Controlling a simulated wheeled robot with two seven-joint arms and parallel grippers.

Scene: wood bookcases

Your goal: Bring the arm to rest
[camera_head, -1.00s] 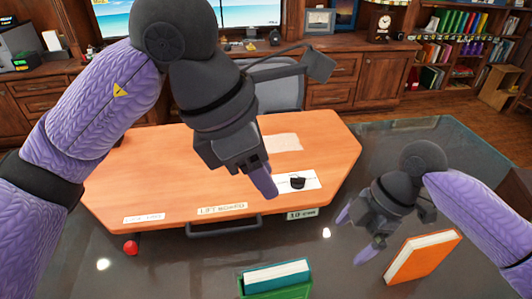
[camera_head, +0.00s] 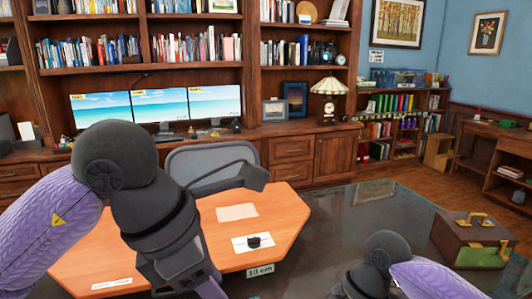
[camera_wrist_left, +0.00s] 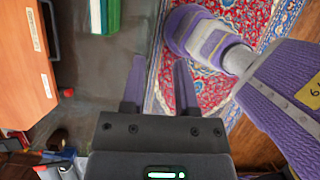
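My left arm comes in from the left of the head view. My left gripper (camera_head: 208,290) hangs at the bottom edge of that view, mostly cut off.
An orange desk top (camera_head: 285,220) with paper and a small black object (camera_head: 254,241) lies beyond my left arm. A glass surface (camera_head: 375,215) is right of it.

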